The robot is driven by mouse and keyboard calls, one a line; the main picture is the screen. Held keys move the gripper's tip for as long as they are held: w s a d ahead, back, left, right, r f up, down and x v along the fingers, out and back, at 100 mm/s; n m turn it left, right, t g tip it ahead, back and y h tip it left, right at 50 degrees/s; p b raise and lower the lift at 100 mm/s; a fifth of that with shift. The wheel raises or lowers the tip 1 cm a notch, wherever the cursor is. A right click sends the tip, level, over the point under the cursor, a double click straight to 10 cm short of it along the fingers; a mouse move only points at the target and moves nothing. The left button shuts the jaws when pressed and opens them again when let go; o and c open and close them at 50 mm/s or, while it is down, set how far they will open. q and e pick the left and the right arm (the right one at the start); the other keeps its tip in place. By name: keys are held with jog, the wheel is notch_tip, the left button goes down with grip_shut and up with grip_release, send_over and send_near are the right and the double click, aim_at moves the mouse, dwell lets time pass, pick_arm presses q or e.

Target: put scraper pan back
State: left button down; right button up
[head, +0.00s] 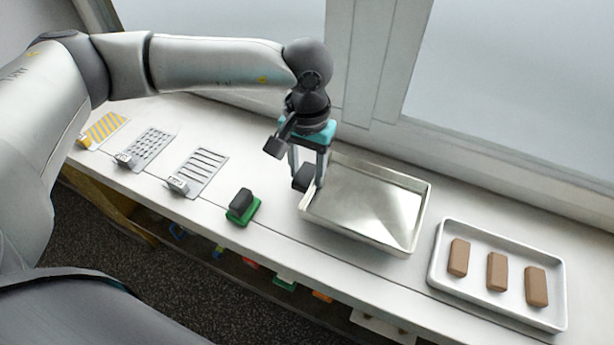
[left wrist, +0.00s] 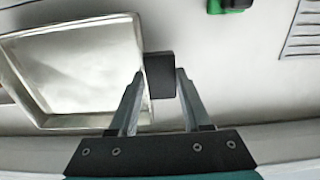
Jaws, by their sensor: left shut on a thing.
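The scraper pan (head: 368,208) is a shallow, shiny metal tray with a black block handle (head: 304,178) on its left side. It is level or nearly so over the white counter; I cannot tell whether it touches it. My left gripper (head: 309,177) points down and is shut on the black handle. In the left wrist view the handle (left wrist: 160,76) sits between the fingers of my left gripper (left wrist: 161,74), and the empty pan (left wrist: 78,65) reaches off to the left. My right gripper is not in view.
A white tray (head: 440,284) with brown bars stands right of the pan. A green block with a black grip (head: 241,207) stands to its left. Farther left lie a slotted plate (head: 204,165), a perforated plate (head: 152,145) and a yellow-striped plate (head: 107,126). A window wall runs behind the counter.

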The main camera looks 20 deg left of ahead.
pick_arm(q)
jog(key=shift+f, duration=1.1)
jog(key=shift+f+b, duration=0.2)
jog(key=shift+b, duration=0.1)
jog(key=shift+c, duration=1.8)
grip_release()
jog(key=shift+r, duration=0.1)
